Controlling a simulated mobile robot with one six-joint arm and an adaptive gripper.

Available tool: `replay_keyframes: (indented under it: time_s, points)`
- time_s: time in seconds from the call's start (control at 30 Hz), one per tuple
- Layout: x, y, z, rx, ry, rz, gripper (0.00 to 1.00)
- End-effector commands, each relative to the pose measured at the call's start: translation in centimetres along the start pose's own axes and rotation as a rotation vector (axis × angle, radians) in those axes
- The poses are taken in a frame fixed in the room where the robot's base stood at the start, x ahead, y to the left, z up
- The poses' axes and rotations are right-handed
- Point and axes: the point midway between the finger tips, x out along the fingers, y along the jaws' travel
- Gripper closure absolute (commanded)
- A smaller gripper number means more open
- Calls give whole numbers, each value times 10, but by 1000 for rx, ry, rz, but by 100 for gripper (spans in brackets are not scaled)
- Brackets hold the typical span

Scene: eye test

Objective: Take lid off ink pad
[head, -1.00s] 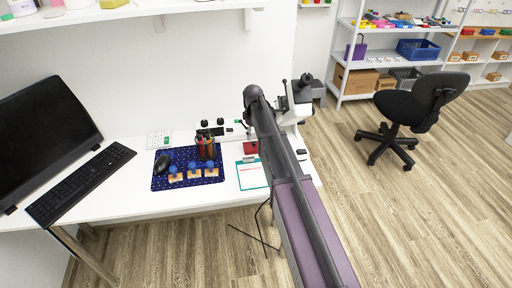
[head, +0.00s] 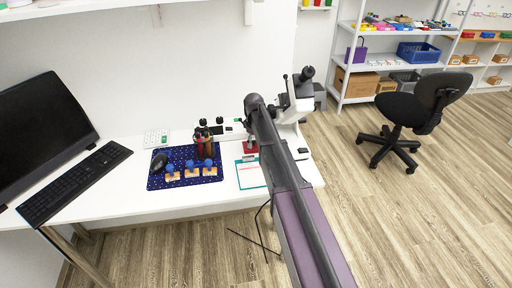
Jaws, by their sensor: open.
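The ink pad is most likely the small red item (head: 250,149) on the white desk, just above the clipboard and left of my arm. It is small and partly covered, so I cannot tell its lid from its base. My arm reaches from the bottom right up over the desk. My gripper (head: 250,140) shows only as a small grey shape hanging beside the arm, over the red item. It is open. I cannot tell whether its fingers touch the red item, and part of it is hidden behind the arm.
A clipboard (head: 250,175) lies in front of the red item. A white microscope (head: 298,100) stands close behind my arm. On the left are a blue dotted mat (head: 160,182) with several wooden stamps, a pen holder (head: 205,147), a keyboard (head: 75,183) and a monitor (head: 45,128).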

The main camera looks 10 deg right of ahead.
Motion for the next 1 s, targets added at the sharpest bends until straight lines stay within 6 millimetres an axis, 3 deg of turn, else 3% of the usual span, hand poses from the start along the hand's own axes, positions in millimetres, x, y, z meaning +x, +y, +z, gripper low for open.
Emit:
replay_keyframes:
  time_s: [0.43,0.47,0.67,1.0]
  points:
    - [0,0,0,0,0,0,34]
    - [0,0,0,0,0,0,40]
    - [0,0,0,0,0,0,99]
    - [0,0,0,-1,0,0,100]
